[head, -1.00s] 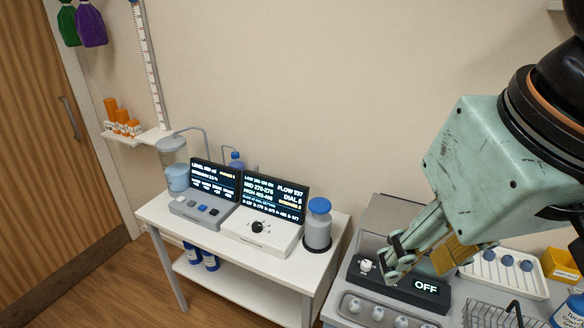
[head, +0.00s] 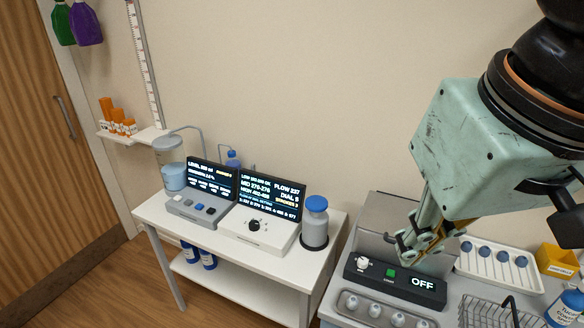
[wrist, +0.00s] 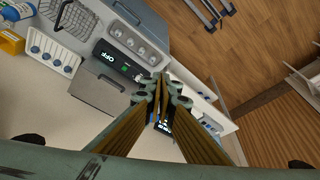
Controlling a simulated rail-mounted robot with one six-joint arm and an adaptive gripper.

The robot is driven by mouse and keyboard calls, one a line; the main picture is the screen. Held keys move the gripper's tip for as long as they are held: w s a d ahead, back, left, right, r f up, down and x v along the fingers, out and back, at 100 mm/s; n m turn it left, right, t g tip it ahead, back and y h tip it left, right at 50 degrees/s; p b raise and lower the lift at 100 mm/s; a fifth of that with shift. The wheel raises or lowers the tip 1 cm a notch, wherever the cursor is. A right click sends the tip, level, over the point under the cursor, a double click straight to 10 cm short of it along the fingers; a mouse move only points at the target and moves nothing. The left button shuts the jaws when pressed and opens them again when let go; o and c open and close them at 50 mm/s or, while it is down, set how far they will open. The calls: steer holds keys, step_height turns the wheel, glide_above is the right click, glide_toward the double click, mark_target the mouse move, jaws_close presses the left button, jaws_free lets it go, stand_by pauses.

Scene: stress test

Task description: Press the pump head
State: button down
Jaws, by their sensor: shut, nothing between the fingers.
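My gripper (head: 418,243) is shut and empty above the back of a dark control unit (head: 352,274) that reads OFF. The fingers also show closed in the wrist view (wrist: 160,88). The unit has a white knob (head: 362,263) and a green button (head: 391,273). No part is plainly marked as a pump head. A grey bottle with a blue top (head: 316,204) stands upright at the right end of the white table (head: 325,262). A small blue-topped bottle (head: 233,160) stands behind the displays, partly hidden. My gripper is apart from both bottles, to their right.
Two lit display consoles (head: 210,180) stand on the white table, beside a clear vessel of blue liquid (head: 174,177). A white rack (head: 497,262), a wire basket (head: 485,312) and a yellow box (head: 556,262) lie right of the control unit. Wall space above the table is clear.

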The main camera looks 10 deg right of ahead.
steer(key=w+r+m+g+p, duration=0.1)
steer(key=w+r+m+p, duration=0.2)
steer(key=w, duration=1.1)
steer(key=m+g+p, duration=0.4)
steer(key=p, duration=0.3)
glide_above(316, 200)
step_height(316, 200, down, 16)
steer(key=shift+w+a+f+p, duration=0.2)
steer(key=shift+w+f+p, duration=0.1)
steer(key=shift+w+f, duration=0.5)
steer(key=shift+f, duration=0.15)
steer(key=shift+s+d+f+p, duration=0.1)
steer(key=shift+s+f, duration=0.1)
steer(key=shift+f, duration=2.05)
steer(key=shift+s+a+f+p, duration=0.15)
steer(key=shift+s+f, duration=0.1)
steer(key=shift+f, duration=2.05)
steer(key=shift+s+d+f+p, duration=0.1)
steer(key=shift+s+d+f, duration=0.1)
steer(key=shift+f, duration=2.05)
